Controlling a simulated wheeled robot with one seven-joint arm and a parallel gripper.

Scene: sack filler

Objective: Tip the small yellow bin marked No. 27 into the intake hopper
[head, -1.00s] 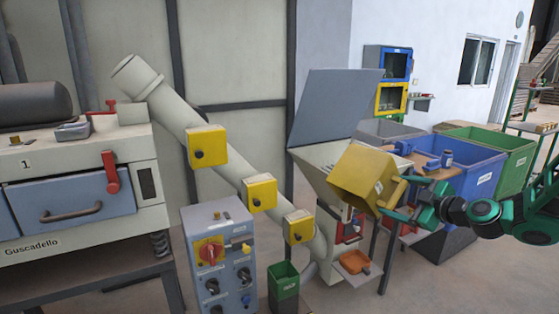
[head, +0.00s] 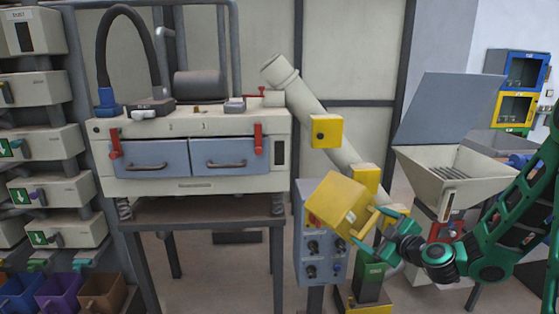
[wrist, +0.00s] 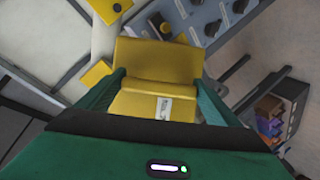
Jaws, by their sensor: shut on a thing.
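My gripper (head: 379,226) is shut on the yellow bin (head: 338,203), at its handle side. The bin hangs tilted in the air, in front of the grey control box (head: 311,258). In the wrist view the bin (wrist: 155,60) lies between my gripper's fingers (wrist: 158,82), with a white label too small to read. I cannot make out its contents. The intake hopper (head: 430,186) is to the right of the bin, apart from it. Its grey lid (head: 445,108) stands raised, and a grating shows inside.
A sloping grey tube (head: 318,112) with yellow boxes runs behind the bin. A bench machine (head: 190,185) with blue drawers is at the left. A green container (head: 370,283) stands low below my gripper. A blue and yellow cabinet (head: 516,88) is at the far right.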

